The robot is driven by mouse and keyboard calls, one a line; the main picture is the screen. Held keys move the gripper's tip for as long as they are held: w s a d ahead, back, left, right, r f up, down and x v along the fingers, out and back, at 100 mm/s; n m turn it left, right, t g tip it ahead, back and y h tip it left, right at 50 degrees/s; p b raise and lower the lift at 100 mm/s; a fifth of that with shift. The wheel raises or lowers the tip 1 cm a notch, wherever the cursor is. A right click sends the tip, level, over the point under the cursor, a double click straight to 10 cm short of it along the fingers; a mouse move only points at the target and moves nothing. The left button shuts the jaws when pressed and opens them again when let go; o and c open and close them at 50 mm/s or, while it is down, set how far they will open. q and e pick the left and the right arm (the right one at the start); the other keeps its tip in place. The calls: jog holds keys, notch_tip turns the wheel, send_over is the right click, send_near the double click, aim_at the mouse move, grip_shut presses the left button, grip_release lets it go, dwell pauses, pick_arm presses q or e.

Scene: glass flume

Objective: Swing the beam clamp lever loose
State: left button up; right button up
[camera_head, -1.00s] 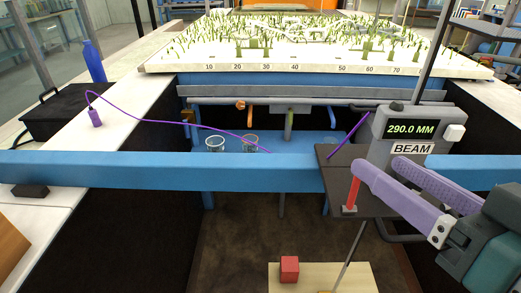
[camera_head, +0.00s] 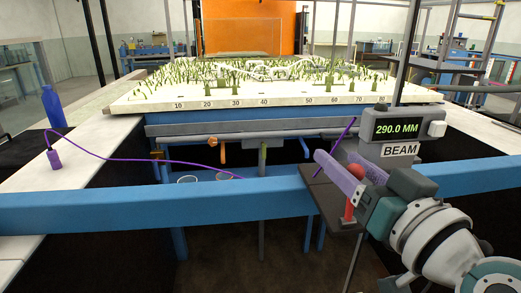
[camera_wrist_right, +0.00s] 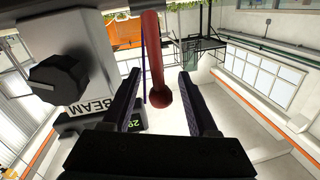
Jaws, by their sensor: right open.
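The red clamp lever (camera_head: 351,207) stands on the dark plate of the beam carriage (camera_head: 322,195), partly hidden by my right gripper. In the right wrist view the red lever (camera_wrist_right: 152,50) ends in a round knob and lies between the two open fingers, with visible gaps on both sides. My right gripper (camera_head: 335,157) is open, its purple fingers pointing up and left beside the gauge box. It also shows in the wrist view (camera_wrist_right: 157,78). The gauge box (camera_head: 395,140) reads 290.0 MM and carries a BEAM label (camera_head: 400,150). My left gripper is not in view.
A blue beam (camera_head: 150,205) crosses the flume. A purple cable (camera_head: 120,157) runs from a plug on the left ledge. A model bed (camera_head: 270,98) with green stems lies behind.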

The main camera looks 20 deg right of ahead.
jog(key=shift+w, duration=0.45)
grip_shut()
dwell(1.1)
